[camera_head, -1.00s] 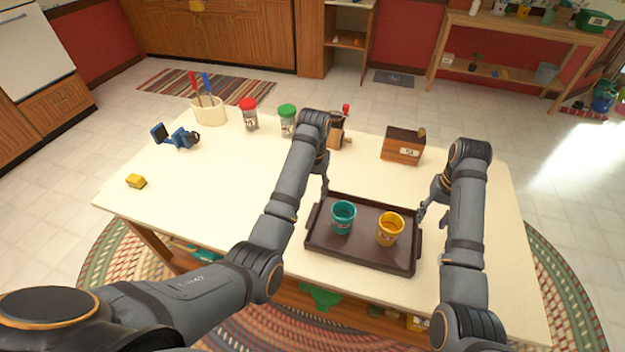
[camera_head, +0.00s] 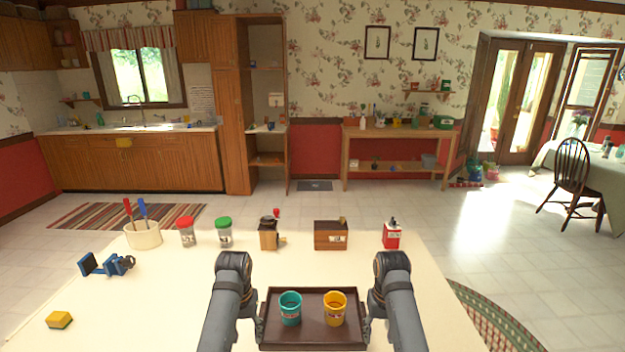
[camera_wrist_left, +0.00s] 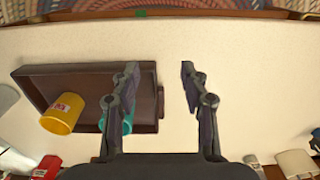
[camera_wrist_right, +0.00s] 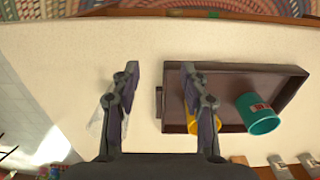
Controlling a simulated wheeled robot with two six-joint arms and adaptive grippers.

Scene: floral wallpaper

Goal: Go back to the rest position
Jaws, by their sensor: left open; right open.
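A dark brown tray (camera_head: 312,341) lies on the cream table. A teal cup (camera_head: 290,309) and a yellow cup (camera_head: 334,309) stand upright in it, side by side. My left gripper (camera_head: 262,328) is at the tray's left end and my right gripper (camera_head: 368,328) at its right end, both partly hidden by my arms. In the left wrist view my left gripper (camera_wrist_left: 159,70) is open and empty, with the tray's end between its fingers in the picture. In the right wrist view my right gripper (camera_wrist_right: 160,70) is open and empty, the tray's other end likewise. Neither visibly grips the tray.
Behind the tray stand a utensil crock (camera_head: 143,236), a red-lidded jar (camera_head: 186,234), a green-lidded jar (camera_head: 224,234), a grinder (camera_head: 268,236), a wooden box (camera_head: 331,236) and a red tin (camera_head: 391,236). A blue object (camera_head: 108,265) and a yellow sponge (camera_head: 59,320) lie left. The table's left middle is clear.

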